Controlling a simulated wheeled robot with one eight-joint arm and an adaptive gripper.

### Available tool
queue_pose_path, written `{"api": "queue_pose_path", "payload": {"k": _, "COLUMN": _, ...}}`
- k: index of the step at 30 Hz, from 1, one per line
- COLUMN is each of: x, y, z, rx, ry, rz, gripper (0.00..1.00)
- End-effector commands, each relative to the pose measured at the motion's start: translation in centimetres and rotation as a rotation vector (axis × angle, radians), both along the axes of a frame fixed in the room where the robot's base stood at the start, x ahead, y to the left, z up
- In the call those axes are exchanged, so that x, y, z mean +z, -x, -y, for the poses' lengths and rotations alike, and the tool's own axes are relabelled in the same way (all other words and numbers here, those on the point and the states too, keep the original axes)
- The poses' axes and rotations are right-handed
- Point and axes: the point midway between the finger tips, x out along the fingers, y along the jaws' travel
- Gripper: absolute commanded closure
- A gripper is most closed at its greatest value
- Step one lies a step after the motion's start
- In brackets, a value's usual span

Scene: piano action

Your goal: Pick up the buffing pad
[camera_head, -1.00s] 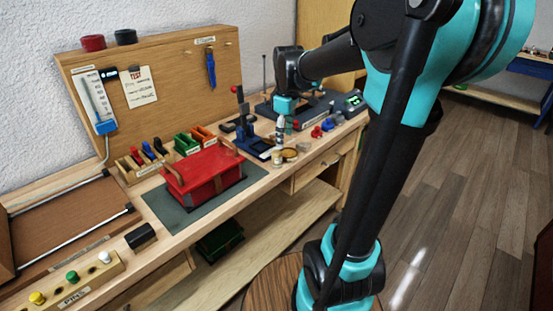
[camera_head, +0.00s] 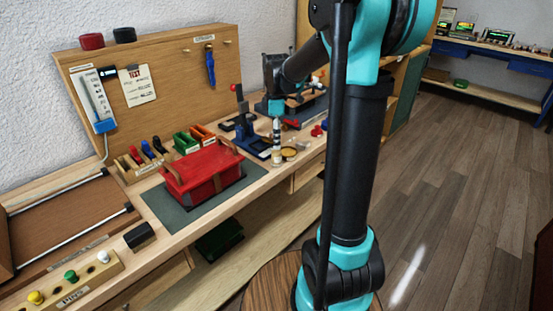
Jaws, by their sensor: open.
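I cannot make out the buffing pad with certainty. A small black block (camera_head: 139,236) lies at the bench's front edge, left of the green mat. A round tan-yellow item (camera_head: 289,153) lies beside a small bottle (camera_head: 277,137) right of the red case; either is too small to name surely. My gripper (camera_head: 276,108) is at the end of my arm, over the back right of the bench, above and behind the bottle. Its fingers are small and partly hidden. It is open, and I see nothing held in it.
A red case (camera_head: 203,174) sits on a green mat (camera_head: 167,211). A peg rack (camera_head: 75,281) is at front left.

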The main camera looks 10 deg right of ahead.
Motion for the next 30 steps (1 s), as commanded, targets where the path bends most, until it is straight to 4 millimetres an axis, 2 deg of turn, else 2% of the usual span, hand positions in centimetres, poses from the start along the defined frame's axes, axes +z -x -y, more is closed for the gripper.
{"api": "queue_pose_path", "payload": {"k": 8, "x": -2.0, "y": 0.1, "z": 0.0, "rx": 0.0, "ry": 0.0, "rz": 0.0, "gripper": 0.43}}
{"api": "queue_pose_path", "payload": {"k": 18, "x": -6.1, "y": 0.4, "z": -0.1, "rx": -0.001, "ry": 0.0, "rz": 0.0, "gripper": 0.43}}
{"api": "queue_pose_path", "payload": {"k": 26, "x": -6.4, "y": 0.4, "z": 0.0, "rx": -0.001, "ry": 0.0, "rz": 0.0, "gripper": 0.43}}
{"api": "queue_pose_path", "payload": {"k": 27, "x": -6.4, "y": 0.4, "z": 0.0, "rx": -0.001, "ry": 0.0, "rz": 0.0, "gripper": 0.44}}
{"api": "queue_pose_path", "payload": {"k": 30, "x": -6.4, "y": 0.4, "z": 0.0, "rx": -0.001, "ry": 0.0, "rz": 0.0, "gripper": 0.56}}
